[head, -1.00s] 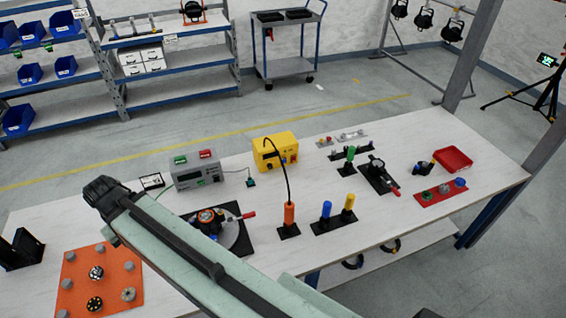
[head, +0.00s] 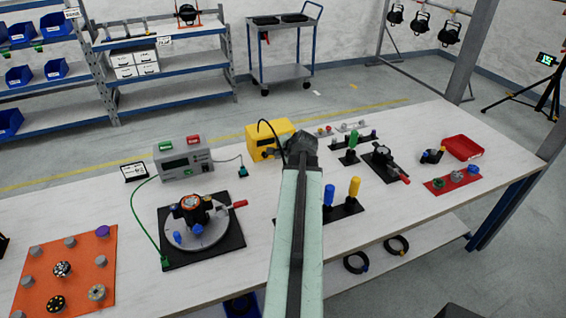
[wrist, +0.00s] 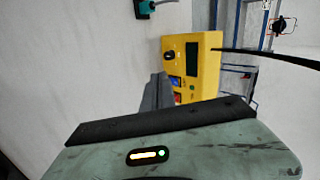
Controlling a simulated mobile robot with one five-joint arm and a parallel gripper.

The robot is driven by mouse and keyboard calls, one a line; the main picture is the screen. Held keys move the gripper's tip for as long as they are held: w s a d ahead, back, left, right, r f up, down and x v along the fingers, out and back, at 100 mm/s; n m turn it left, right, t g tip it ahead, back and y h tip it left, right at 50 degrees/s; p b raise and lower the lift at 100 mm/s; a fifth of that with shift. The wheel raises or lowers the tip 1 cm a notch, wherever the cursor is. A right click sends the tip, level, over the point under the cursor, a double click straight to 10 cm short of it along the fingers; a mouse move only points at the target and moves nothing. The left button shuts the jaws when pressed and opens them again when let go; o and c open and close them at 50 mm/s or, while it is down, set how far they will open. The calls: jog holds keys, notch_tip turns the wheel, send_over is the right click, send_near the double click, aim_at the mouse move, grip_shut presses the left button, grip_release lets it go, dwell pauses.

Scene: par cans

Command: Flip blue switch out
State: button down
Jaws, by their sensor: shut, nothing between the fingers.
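The yellow box (head: 260,135) stands near the back edge of the table in the head view; my arm's end hides part of its front. In the wrist view the yellow box (wrist: 205,60) appears turned on its side. Its front shows a black knob (wrist: 169,56), the blue switch (wrist: 174,82) and a red switch (wrist: 177,98). My gripper (wrist: 157,88) is shut and empty, with its tips just left of the blue switch in that picture. I cannot tell whether they touch it. In the head view my gripper (head: 300,145) points toward the box.
A grey meter box (head: 184,160) stands left of the yellow box. A round fixture (head: 195,220) on a black plate is at front left. Blue (head: 329,195) and yellow (head: 354,187) handles stand close right of my arm. A black cable arches from the yellow box.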

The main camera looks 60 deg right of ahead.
jog(key=shift+m+h, duration=0.5)
jog(key=shift+m, duration=0.4)
jog(key=s+d, duration=0.3)
jog(key=s, duration=0.1)
jog(key=shift+d+f, duration=0.1)
jog(key=shift+d, duration=0.3)
jog(key=shift+f, duration=0.1)
jog(key=b+x, duration=0.7)
jog(key=x, duration=0.3)
jog(key=shift+s+f, duration=0.1)
jog(key=shift+w+d+r+p, duration=0.25)
jog(key=shift+w+d, duration=0.35)
jog(key=shift+w, duration=0.25)
jog(key=shift+w+d+r+p, duration=0.2)
jog(key=shift+w+d, duration=0.35)
jog(key=shift+w, duration=0.35)
jog(key=shift+s+d, duration=0.1)
